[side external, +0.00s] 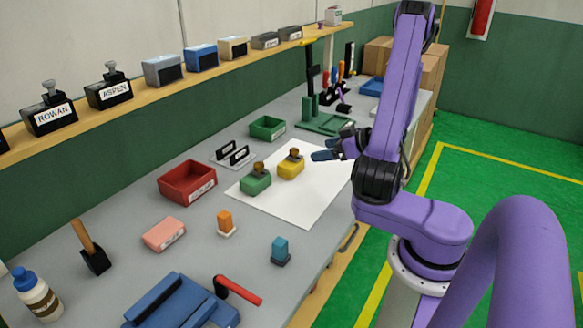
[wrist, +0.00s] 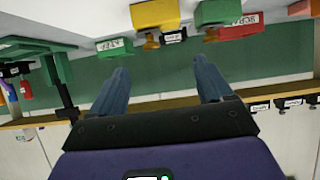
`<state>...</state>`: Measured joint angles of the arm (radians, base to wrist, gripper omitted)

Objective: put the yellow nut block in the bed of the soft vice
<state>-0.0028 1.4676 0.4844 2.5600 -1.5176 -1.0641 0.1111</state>
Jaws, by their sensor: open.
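The yellow nut block (side external: 291,168), with a brown knob on top, stands on a white sheet on the bench. It also shows in the wrist view (wrist: 155,14), upside down at the top. My gripper (side external: 324,152) is open and empty, to the right of the yellow block and apart from it. Its two blue fingers (wrist: 161,66) are spread in the wrist view. What looks like the soft vice (side external: 175,300) is a blue body with a red handle (side external: 238,291) at the front of the bench. It is cut off by the picture's lower edge, and its bed is only partly visible.
A similar green block (side external: 256,184) stands close left of the yellow one on the white sheet (side external: 300,205). Behind are a red bin (side external: 187,182), a green bin (side external: 267,128) and a black label stand (side external: 233,155). Orange (side external: 225,221), teal (side external: 280,248) and pink (side external: 163,234) pieces stand nearer the vice.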

